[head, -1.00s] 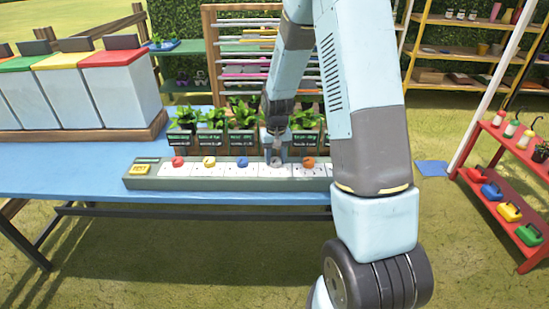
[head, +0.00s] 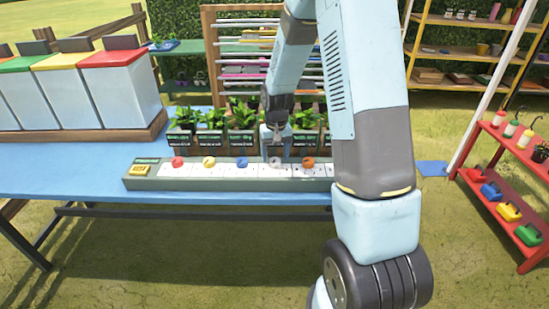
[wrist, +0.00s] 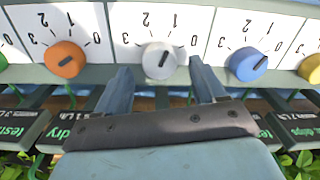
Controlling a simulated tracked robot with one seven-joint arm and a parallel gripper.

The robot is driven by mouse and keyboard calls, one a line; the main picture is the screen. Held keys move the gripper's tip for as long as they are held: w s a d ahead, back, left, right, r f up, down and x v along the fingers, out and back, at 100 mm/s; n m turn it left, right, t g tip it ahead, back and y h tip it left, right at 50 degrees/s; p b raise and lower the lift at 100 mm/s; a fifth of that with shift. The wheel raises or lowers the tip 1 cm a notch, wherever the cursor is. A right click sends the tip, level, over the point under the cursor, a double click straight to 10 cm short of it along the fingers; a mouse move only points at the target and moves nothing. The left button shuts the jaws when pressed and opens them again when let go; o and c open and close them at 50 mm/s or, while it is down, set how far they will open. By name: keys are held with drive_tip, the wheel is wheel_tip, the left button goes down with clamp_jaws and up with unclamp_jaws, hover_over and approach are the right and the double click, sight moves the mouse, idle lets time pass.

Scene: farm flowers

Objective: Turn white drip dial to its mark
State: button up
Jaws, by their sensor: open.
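The white dial (head: 275,162) sits on a white scale plate in the grey panel on the blue table, between the blue and orange dials. In the wrist view the white dial (wrist: 158,62) has a dark pointer line tilted up and right, roughly toward the 1 of its 0-to-3 scale. I cannot make out a separate target mark. My gripper (head: 276,146) is open and empty behind the dial. In the wrist view its fingers (wrist: 161,74) are spread, one on each side below the dial, with gaps to it.
An orange dial (wrist: 65,59) and a blue dial (wrist: 247,64) flank the white one. Potted plants (head: 242,117) with dark labels stand right behind the panel. A yellow button (head: 140,170) is at its left end. Lidded bins (head: 120,90) stand at the table's left.

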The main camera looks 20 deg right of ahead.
sight(276, 159)
wheel_tip(276, 159, up, 12)
drive_tip(key=shift+d, duration=0.15)
idle(0.6)
drive_tip(key=s+r+t, duration=0.3)
drive_tip(key=s+r, duration=1)
drive_tip(key=r, duration=0.1)
drive_tip(key=s+r+n+t, duration=0.1)
drive_tip(key=s+r, duration=0.3)
drive_tip(key=s, duration=1.1)
drive_tip(key=shift+s+a+r+t, duration=0.15)
drive_tip(key=shift+s+a+t, duration=0.2)
drive_tip(key=shift+t, duration=0.45)
idle(3.0)
